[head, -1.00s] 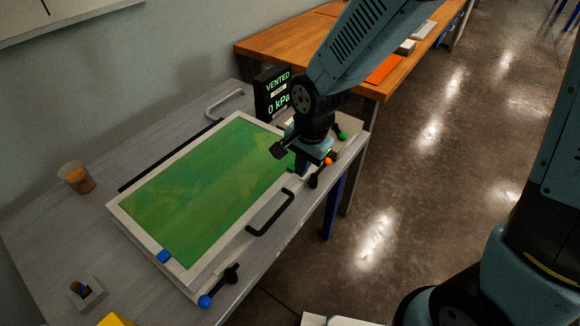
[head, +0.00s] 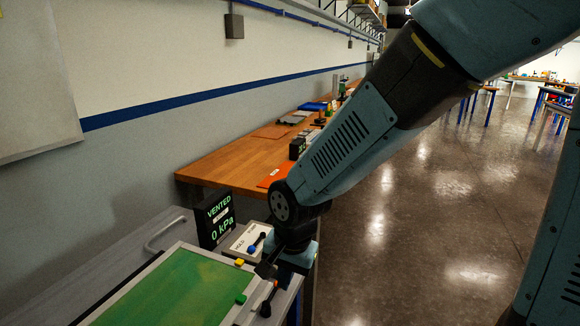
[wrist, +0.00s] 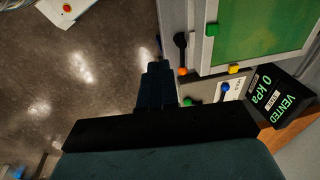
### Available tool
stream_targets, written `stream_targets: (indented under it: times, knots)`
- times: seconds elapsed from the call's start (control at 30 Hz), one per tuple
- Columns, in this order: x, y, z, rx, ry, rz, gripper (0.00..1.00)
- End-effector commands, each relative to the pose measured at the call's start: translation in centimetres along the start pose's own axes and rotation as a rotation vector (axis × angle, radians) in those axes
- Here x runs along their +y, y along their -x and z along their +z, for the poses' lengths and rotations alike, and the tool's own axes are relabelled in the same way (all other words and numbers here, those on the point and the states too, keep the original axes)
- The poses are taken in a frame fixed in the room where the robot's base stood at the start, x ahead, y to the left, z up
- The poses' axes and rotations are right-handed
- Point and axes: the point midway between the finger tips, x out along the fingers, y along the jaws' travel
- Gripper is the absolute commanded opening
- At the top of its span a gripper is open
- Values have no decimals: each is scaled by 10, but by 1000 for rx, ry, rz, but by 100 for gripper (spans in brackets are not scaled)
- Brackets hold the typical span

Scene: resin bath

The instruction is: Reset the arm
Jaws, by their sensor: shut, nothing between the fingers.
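My gripper (head: 266,268) is at the near right corner of the resin bath in the head view, at the end of my arm. Its fingers are together and nothing is held. In the wrist view my gripper (wrist: 155,85) points over the floor and past the bath's edge. The bath is a green panel in a pale frame (head: 150,262), only partly in the head view; it also shows in the wrist view (wrist: 255,35). A dark display (head: 215,220) reads VENTED, 0 kPa.
A pale panel with a blue-tipped lever (head: 256,243) stands behind my gripper. An orange-tipped black lever (head: 267,300) is just below it. A yellow block (head: 239,262) and a green block (head: 241,299) sit on the frame. A wooden bench (head: 215,165) runs behind. The floor (head: 385,235) at right is open.

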Motion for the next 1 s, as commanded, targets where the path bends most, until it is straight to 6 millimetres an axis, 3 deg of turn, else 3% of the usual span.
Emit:
stream_targets:
  times: [0.2,0.5,0.8,1.0]
  knots:
    - [38,57,-42,94,71,-26,0]
    - [104,129,-72,213,179,-19,0]
    - [173,193,-71,327,281,17,0]
    - [206,220,-60,378,336,48,0]
